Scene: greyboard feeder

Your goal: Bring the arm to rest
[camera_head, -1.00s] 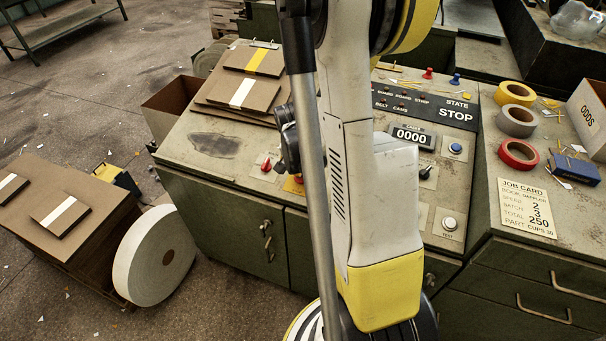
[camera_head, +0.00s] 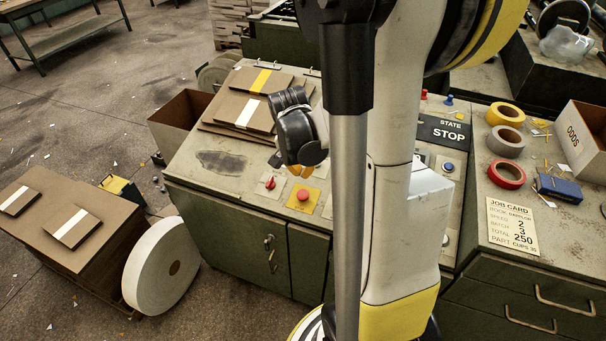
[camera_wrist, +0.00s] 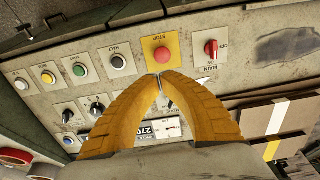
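My gripper (camera_wrist: 160,77) shows in the wrist view as two curved yellow fingers with their tips together and nothing visible held between them. The tips appear just in front of the red STOP button (camera_wrist: 162,54) on its yellow plate; I cannot tell the exact gap. In the head view, my dark wrist hangs over the control desk, left of my arm column, with the yellow fingers partly hidden below it. The red STOP button (camera_head: 303,194) shows just below them. The state sign (camera_head: 443,132) reads STOP.
The desk (camera_head: 222,140) carries a red main switch (camera_head: 270,183), several buttons and stacked boards (camera_head: 240,113). Tape rolls (camera_head: 506,143) and an ODDS box (camera_head: 582,140) stand at right. A large white roll (camera_head: 160,268) and a board stack (camera_head: 75,228) stand at left.

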